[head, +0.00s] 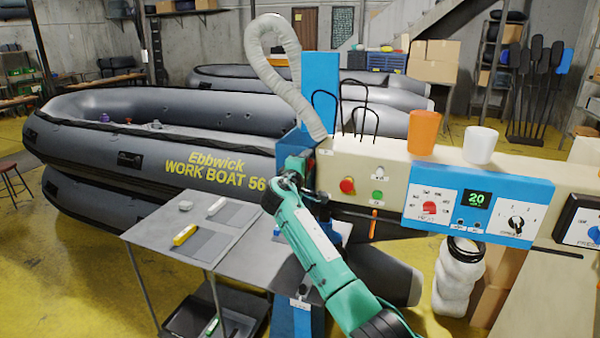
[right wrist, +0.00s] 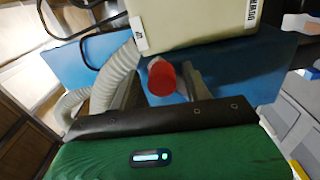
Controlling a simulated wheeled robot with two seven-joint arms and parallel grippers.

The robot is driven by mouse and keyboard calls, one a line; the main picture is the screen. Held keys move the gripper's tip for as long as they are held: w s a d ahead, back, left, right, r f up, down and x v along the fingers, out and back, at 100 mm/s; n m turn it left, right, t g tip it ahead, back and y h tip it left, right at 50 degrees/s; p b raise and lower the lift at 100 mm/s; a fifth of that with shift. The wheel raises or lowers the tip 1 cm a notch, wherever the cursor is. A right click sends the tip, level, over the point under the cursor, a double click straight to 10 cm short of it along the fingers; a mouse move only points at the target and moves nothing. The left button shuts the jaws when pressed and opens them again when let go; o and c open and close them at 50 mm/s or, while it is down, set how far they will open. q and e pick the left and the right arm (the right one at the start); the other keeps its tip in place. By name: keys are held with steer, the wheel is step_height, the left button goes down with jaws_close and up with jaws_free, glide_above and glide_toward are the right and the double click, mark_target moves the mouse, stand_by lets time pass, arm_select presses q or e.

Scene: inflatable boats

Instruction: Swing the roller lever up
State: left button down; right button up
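The lever's red round end (right wrist: 160,78) shows in the right wrist view, in front of the cream machine housing (right wrist: 195,25). My right gripper (right wrist: 160,88) has its two grey fingers on either side of the red end, apparently apart from it, though contact is hard to judge. In the head view my right gripper (head: 297,166) is at the left end of the cream welding machine (head: 385,160), beside the blue column. There the lever is mostly hidden behind my gripper and arm. My left gripper is not in view.
A grey ribbed hose (head: 262,55) loops above the machine head. An orange cup (head: 424,132) and a white cup (head: 481,146) stand on the machine, above the blue control panel (head: 440,205). A grey table (head: 165,235) with small tools stands left, before the grey boat (head: 225,110).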

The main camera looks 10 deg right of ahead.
steer(key=shift+s+a+f, duration=0.2)
steer(key=shift+s+a, duration=0.05)
steer(key=shift+s, duration=0.1)
steer(key=b+v, duration=0.5)
steer(key=v, duration=0.7)
steer(key=shift+s+a+r, duration=0.15)
steer(key=shift+s, duration=0.1)
